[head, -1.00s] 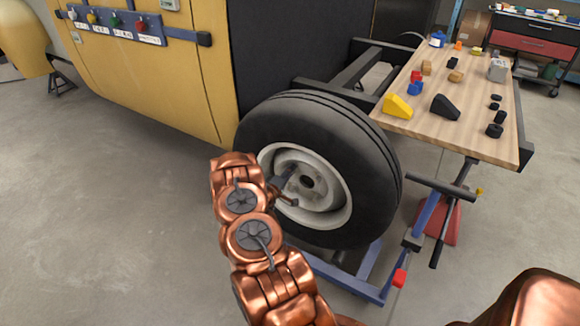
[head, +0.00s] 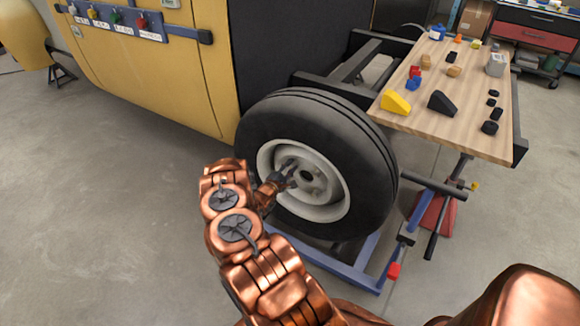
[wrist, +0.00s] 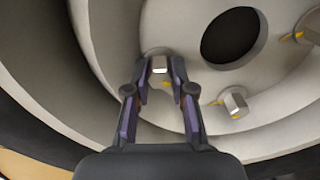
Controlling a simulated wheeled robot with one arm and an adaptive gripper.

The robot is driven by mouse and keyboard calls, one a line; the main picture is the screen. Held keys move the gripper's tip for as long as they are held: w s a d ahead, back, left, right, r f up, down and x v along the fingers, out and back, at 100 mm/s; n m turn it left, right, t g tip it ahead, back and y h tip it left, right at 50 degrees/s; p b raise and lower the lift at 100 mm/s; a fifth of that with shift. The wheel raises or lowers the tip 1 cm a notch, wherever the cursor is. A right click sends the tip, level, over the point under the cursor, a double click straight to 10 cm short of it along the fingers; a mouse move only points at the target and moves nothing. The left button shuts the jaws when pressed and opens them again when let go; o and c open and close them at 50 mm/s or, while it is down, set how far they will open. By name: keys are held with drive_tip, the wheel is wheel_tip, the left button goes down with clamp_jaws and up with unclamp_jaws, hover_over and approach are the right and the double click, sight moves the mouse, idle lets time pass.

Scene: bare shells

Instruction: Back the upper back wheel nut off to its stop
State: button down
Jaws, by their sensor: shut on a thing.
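The wheel (head: 315,115) is a black tyre around a pale rim (head: 325,207) with a dark centre bore, also seen in the wrist view (wrist: 230,35). My gripper (head: 288,172) reaches the upper-left side of the hub from the left. In the wrist view my gripper (wrist: 160,72) has its two fingers shut on a silver hex nut (wrist: 159,63), the upper back wheel nut. A yellow mark shows just below that nut. Two other nuts, one at lower right (wrist: 235,103) and one at upper right (wrist: 311,27), stand clear of the fingers.
A wooden bench (head: 440,143) with blocks stands right of the wheel. A blue stand (head: 345,273) with a red foot and dark bars is below the wheel. The yellow vehicle body (head: 165,75) is at the left. Open grey floor lies at lower left.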

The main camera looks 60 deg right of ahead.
drive_tip(key=shift+n, duration=0.4)
drive_tip(key=c, duration=1)
unclamp_jaws()
drive_tip(key=a, duration=1.2)
drive_tip(key=shift+s, duration=0.25)
